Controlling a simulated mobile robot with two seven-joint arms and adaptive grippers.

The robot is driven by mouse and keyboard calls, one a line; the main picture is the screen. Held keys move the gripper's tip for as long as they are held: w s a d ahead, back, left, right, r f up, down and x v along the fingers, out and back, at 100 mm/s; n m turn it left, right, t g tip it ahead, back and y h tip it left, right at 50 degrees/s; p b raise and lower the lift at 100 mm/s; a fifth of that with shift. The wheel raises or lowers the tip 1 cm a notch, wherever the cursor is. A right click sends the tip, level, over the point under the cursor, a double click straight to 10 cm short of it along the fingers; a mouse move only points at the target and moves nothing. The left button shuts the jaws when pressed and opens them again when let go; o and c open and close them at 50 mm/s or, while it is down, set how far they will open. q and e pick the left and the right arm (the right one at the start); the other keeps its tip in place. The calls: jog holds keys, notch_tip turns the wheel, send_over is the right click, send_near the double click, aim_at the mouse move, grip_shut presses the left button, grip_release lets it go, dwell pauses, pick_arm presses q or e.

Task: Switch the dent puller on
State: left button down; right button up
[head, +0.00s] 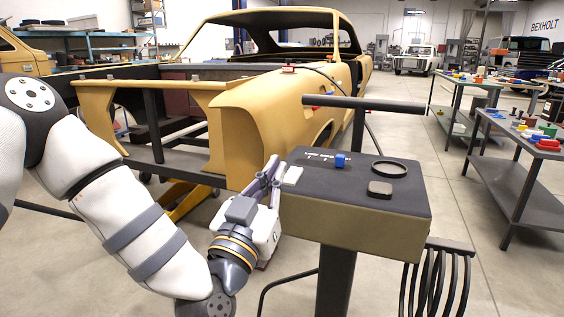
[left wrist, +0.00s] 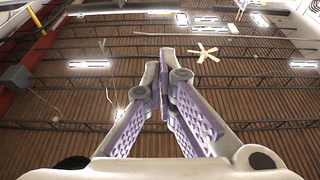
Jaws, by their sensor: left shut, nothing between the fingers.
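The dent puller (head: 350,222) is an olive box with a dark top on a post, with a bar handle above its far side. On its top are a small blue switch (head: 340,160) beside white markings, a dark ring (head: 390,169), a dark rounded pad (head: 380,189) and a pale block (head: 293,176) at the left edge. My left gripper (head: 273,165) is shut and empty, pointing upward just left of the box's left edge, apart from the blue switch. In the left wrist view its shut fingers (left wrist: 165,75) point at the ceiling. My right gripper is not in view.
A yellow car shell (head: 250,125) stands behind the box. Black cables (head: 440,280) hang at the box's right side. Workbenches with coloured parts (head: 520,150) stand at the right. The floor between the box and the benches is clear.

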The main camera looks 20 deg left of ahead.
pick_arm(q)
jog(key=s+f, duration=0.2)
jog(key=s, duration=0.1)
jog(key=s+f, duration=0.1)
jog(key=shift+s+a+b, duration=0.15)
jog(key=shift+s+b, duration=0.15)
